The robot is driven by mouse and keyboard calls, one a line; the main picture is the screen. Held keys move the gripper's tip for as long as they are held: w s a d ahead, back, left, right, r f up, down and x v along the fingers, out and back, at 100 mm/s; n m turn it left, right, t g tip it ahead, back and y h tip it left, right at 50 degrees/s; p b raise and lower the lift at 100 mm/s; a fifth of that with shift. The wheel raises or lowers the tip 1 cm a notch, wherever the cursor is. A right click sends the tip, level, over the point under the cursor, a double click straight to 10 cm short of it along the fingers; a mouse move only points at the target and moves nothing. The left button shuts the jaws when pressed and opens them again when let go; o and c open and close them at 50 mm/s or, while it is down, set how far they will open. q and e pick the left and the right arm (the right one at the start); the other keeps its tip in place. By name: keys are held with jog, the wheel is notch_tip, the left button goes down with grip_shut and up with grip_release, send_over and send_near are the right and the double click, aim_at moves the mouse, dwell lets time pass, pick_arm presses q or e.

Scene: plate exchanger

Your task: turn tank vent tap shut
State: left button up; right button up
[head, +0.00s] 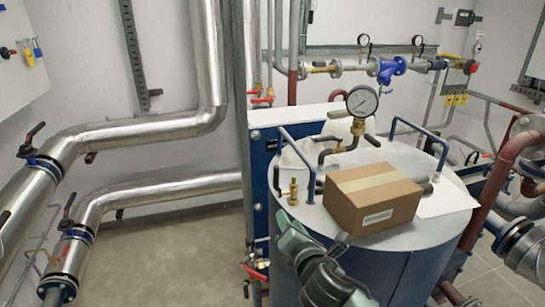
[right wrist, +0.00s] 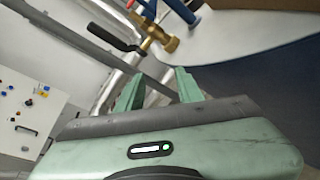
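The vent tap is a small brass valve (head: 293,190) on the left part of the top of the blue-grey tank (head: 415,270). In the right wrist view the brass tap (right wrist: 160,37) shows at the upper middle, with a black lever (right wrist: 112,38) sticking out to the left. My right gripper (head: 286,222) is just below and in front of the tap in the head view. In the right wrist view its two green fingers (right wrist: 158,86) are apart with nothing between them, and the tap lies beyond their tips. My left gripper is not in view.
A cardboard box (head: 373,198) sits on the tank top beside the tap, over a white sheet (head: 445,200). Blue handles (head: 420,128) and a pressure gauge (head: 362,101) rise from the top. Silver pipes (head: 150,130) run at left, above clear floor (head: 170,265).

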aim_at(277, 173)
jog(key=w+r+n, duration=0.1)
jog(key=r+n, duration=0.2)
jog(key=w+a+r+n+t+y, duration=0.1)
jog(key=w+r+n, duration=0.1)
jog(key=n, duration=0.1)
jog(key=w+a+r+n+t+y, duration=0.1)
jog(key=r+n, duration=0.2)
jog(key=shift+w+r, duration=0.25)
jog(key=shift+r, duration=0.1)
jog(key=shift+w+a+r+p, duration=0.15)
jog(key=shift+w+p, duration=0.25)
jog(key=shift+w, duration=0.3)
jog(key=p+x, duration=0.1)
jog(key=x, duration=0.4)
jog(key=shift+w+a+p, duration=0.15)
jog(key=shift+p, duration=0.2)
jog(key=shift+w+a, duration=0.15)
jog(key=shift+w, duration=0.4)
jog(key=shift+c, duration=0.3)
grip_shut()
